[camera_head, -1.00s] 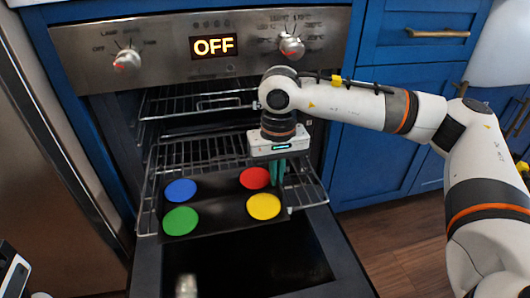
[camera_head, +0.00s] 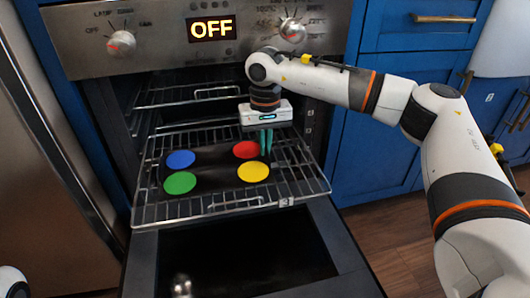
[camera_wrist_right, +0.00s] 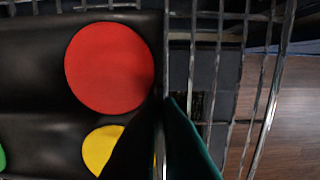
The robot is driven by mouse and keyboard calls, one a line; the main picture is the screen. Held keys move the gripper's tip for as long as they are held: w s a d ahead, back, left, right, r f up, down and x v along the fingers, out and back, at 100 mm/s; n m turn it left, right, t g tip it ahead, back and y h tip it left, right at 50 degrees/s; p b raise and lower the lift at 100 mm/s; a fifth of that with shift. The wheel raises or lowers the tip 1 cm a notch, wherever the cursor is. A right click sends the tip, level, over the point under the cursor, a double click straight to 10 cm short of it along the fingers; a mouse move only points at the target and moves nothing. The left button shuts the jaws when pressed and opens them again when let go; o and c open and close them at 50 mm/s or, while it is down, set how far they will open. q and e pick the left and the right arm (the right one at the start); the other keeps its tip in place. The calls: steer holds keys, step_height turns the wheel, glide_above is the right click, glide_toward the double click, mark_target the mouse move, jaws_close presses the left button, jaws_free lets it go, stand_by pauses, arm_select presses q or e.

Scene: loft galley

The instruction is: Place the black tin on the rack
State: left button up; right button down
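The black tin (camera_head: 212,172) is a dark flat tray with blue, green, red and yellow round patches. It lies over the pulled-out wire rack (camera_head: 232,203), with rack bars showing on all sides; whether its underside fully touches the bars is hard to tell. My right gripper (camera_head: 266,141) points down at the tin's right edge, beside the red patch. In the right wrist view its fingers (camera_wrist_right: 163,140) are closed together on the tin's rim, one on each side. The red patch (camera_wrist_right: 109,68) and part of the yellow one show there.
The oven door (camera_head: 250,250) is open below the rack. A second wire rack (camera_head: 190,92) sits higher inside the oven. The control panel reads OFF (camera_head: 211,28). Blue cabinets (camera_head: 380,150) stand to the right, and a steel-fronted unit (camera_head: 40,170) to the left.

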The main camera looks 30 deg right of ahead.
stand_by(0.3)
steer(key=shift+f, duration=0.15)
steer(key=c, duration=1.6)
jaws_free()
